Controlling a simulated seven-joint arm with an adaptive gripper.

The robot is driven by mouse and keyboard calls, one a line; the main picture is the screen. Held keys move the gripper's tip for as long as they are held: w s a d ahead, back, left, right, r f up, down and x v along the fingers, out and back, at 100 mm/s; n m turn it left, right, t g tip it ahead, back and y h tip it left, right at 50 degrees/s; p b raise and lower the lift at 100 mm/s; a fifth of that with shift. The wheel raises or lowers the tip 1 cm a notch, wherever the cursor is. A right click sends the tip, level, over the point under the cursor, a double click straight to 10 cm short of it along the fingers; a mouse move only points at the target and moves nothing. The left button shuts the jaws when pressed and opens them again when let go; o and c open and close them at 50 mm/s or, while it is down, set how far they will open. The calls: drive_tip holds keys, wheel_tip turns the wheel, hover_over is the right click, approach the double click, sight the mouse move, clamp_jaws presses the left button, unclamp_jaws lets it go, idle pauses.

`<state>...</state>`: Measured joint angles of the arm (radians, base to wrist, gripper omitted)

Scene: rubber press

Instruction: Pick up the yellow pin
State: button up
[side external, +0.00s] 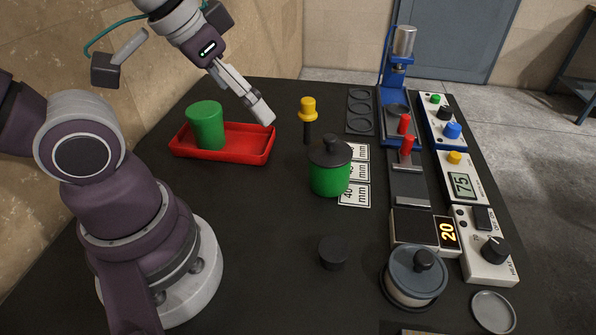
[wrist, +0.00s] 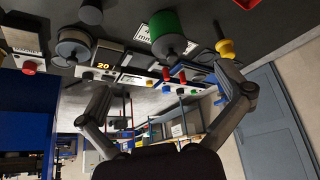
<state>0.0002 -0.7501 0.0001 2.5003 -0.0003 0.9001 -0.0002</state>
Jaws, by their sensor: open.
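The yellow pin (side external: 308,106) has a yellow knobbed head on a dark shaft and stands upright on the black table, between the red tray and the green lidded pot. My gripper (side external: 262,110) is to the left of the pin, apart from it, above the right end of the red tray. In the wrist view, my gripper (wrist: 162,80) has its two fingers spread wide with nothing between them. The yellow pin (wrist: 225,46) shows there near the tip of the right finger, beyond it.
The red tray (side external: 223,157) holds a green cup (side external: 206,125). A green pot (side external: 330,178) with a dark lid stands in front of the pin. A dark plate with round recesses (side external: 361,110) and a blue press (side external: 398,70) are to the right.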

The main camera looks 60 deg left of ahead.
drive_tip(key=c, duration=1)
drive_tip(key=shift+o, duration=0.2)
drive_tip(key=n+g+y, duration=0.2)
drive_tip(key=n+y, duration=0.3)
drive_tip(key=n, duration=0.6)
approach(308, 113)
drive_tip(key=f, duration=0.2)
drive_tip(key=x, duration=1.1)
drive_tip(key=shift+w+a+r, duration=0.25)
drive_tip(key=shift+a+r, duration=0.05)
drive_tip(key=shift+a, duration=0.1)
